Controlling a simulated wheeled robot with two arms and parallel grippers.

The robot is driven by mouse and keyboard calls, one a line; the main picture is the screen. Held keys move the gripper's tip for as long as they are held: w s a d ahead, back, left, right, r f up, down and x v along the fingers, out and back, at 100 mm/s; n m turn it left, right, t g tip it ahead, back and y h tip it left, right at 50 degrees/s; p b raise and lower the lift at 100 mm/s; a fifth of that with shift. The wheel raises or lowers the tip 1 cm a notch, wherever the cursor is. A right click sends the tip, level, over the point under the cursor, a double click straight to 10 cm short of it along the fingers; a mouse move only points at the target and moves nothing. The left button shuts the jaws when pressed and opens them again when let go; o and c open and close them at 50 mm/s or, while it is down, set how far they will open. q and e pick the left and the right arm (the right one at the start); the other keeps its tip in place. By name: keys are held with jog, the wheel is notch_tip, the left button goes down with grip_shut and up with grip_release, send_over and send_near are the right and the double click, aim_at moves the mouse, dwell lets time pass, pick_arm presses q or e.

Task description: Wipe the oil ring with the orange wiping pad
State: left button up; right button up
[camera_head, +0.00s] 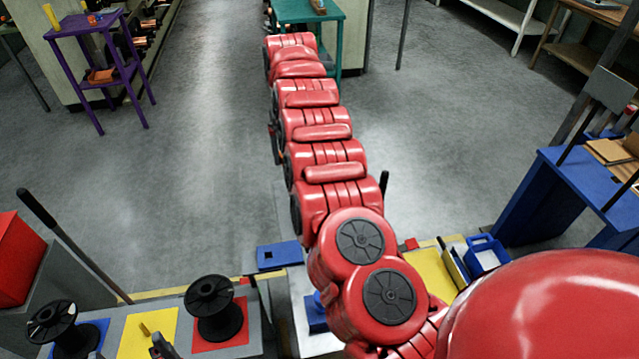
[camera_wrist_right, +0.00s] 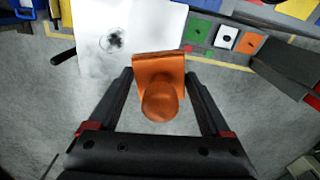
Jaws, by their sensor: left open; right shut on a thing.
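The orange wiping pad (camera_wrist_right: 158,66) is in my right gripper (camera_wrist_right: 159,77), its round knob between the two dark fingers in the right wrist view. The oil ring (camera_wrist_right: 113,40) is a dark, blotchy smudge on a white sheet (camera_wrist_right: 160,20), beyond the pad and to its left. The pad appears apart from the smudge. In the head view my red arm hides the right gripper, the pad and the oil ring. My left gripper (camera_head: 130,351) only just shows at the bottom edge, dark fingertips apart, near a yellow square (camera_head: 150,325).
Black spools (camera_head: 213,303) stand on the bench at the lower left, beside a red box (camera_head: 17,262). A blue block (camera_head: 278,255) and a blue caddy (camera_head: 485,254) lie along the bench edge. Purple (camera_head: 97,62) and teal (camera_head: 330,20) stands are farther off. Floor between is clear.

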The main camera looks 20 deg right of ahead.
jog(key=shift+w+d+f, duration=0.3)
jog(key=shift+f, duration=0.35)
jog(key=shift+w+d+f+b, duration=0.15)
jog(key=shift+f+b, duration=0.05)
jog(key=shift+b, duration=0.1)
jog(key=shift+d+f+m, duration=0.4)
jog(key=shift+d, duration=0.25)
jog(key=shift+d+f+b, duration=0.3)
jog(key=shift+b, duration=0.1)
jog(key=shift+a+f, duration=0.1)
jog(key=shift+f, duration=0.1)
